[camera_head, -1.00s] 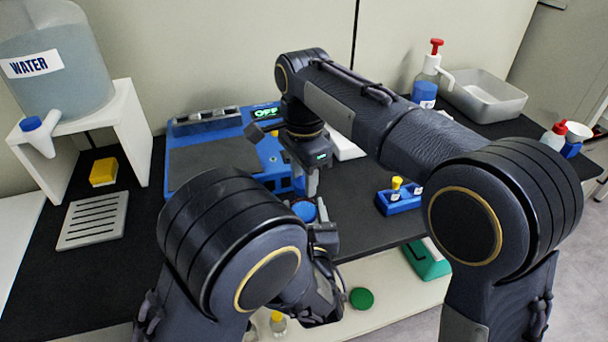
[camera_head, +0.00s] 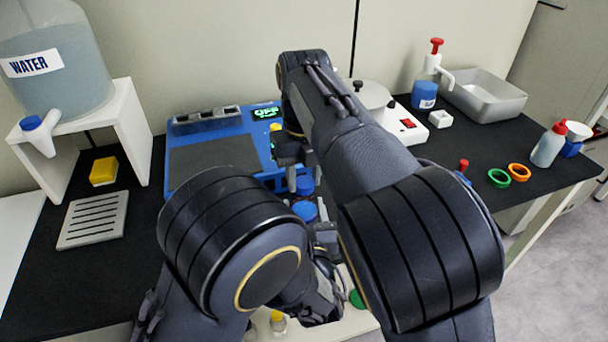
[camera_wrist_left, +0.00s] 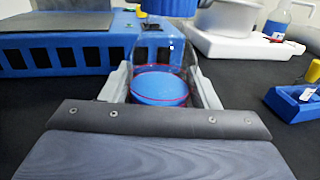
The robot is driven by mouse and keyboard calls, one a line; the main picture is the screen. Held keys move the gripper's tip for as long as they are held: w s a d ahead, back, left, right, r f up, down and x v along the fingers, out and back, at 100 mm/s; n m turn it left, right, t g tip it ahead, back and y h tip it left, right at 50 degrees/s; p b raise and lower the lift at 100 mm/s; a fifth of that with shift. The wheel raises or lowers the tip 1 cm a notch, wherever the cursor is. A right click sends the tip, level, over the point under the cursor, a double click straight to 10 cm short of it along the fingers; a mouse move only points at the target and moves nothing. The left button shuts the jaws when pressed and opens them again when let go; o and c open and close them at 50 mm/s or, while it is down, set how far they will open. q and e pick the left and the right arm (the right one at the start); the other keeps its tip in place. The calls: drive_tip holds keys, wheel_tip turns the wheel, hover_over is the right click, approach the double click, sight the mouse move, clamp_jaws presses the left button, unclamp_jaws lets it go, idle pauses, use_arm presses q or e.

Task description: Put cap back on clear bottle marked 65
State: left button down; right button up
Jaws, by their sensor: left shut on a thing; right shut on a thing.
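My left gripper (camera_wrist_left: 160,88) is shut on a clear bottle (camera_wrist_left: 165,58) with a round blue surface showing between the fingers. In the head view this blue round (camera_head: 305,210) shows beside the fingers of my left gripper (camera_head: 322,228). The mark 65 is not readable. My right gripper (camera_head: 297,163) points down and is shut on a small blue cap (camera_head: 304,185), just above and behind the bottle. The cap looks apart from the bottle, but the exact gap is hard to tell. My arms hide part of both grippers.
A blue freeze dryer (camera_head: 205,155) stands behind the grippers. A blue rack (camera_wrist_left: 295,103) is on the right in the wrist view. Green (camera_head: 499,178) and orange (camera_head: 519,172) rings lie at right. A water tank (camera_head: 55,75) on a white stand is at left.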

drive_tip(key=o, duration=1)
drive_tip(key=shift+c, duration=0.2)
drive_tip(key=shift+r, duration=2.3)
drive_tip(key=shift+d, duration=0.1)
drive_tip(key=shift+c, duration=0.5)
